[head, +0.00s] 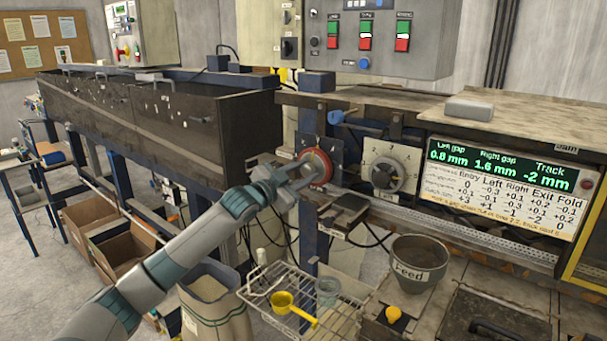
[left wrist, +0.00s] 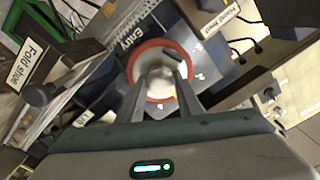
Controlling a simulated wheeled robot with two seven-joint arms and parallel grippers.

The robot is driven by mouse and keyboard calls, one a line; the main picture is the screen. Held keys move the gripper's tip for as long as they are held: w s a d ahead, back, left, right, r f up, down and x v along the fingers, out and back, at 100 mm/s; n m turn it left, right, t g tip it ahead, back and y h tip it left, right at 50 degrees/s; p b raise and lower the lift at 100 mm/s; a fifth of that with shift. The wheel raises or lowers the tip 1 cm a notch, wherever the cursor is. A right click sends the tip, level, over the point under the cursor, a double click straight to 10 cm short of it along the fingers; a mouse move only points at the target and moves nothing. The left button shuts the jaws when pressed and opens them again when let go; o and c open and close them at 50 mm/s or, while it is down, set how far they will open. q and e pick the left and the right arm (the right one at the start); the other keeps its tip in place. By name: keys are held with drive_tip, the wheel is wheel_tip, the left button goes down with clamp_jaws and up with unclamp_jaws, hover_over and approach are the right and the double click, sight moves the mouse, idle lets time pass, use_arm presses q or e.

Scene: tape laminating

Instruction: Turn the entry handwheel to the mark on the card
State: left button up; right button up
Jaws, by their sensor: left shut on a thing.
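The entry handwheel (head: 318,168) has a red rim and a pale hub, and sits on a dark numbered plate (head: 338,147) at the machine's front. My left gripper (head: 300,181) reaches it from the lower left and is shut on it. In the left wrist view the two fingers lie over the handwheel (left wrist: 138,66), on either side of its hub; the plate reads "Entry". The fingers hide part of the wheel and scale, so I cannot read its setting. The card (head: 497,203) below the green display (head: 500,165) has Entry, Left, Right, Exit and Fold columns. My right gripper is not in view.
A second, grey handwheel (head: 388,173) stands just right of the red one. A small dark box (head: 346,212) juts out below. A wire rack (head: 290,300) with a yellow scoop and a Feed pot (head: 417,268) stand lower down.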

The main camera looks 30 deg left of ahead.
use_arm(q)
drive_tip(key=m, duration=0.3)
drive_tip(key=shift+m+p, duration=0.3)
drive_tip(key=shift+m, duration=0.1)
drive_tip(key=shift+m+p, duration=0.3)
drive_tip(key=shift+m, duration=1.2)
drive_tip(key=shift+d, duration=0.1)
drive_tip(key=o, duration=1)
drive_tip(key=shift+o, duration=0.2)
drive_tip(key=shift+f, duration=0.1)
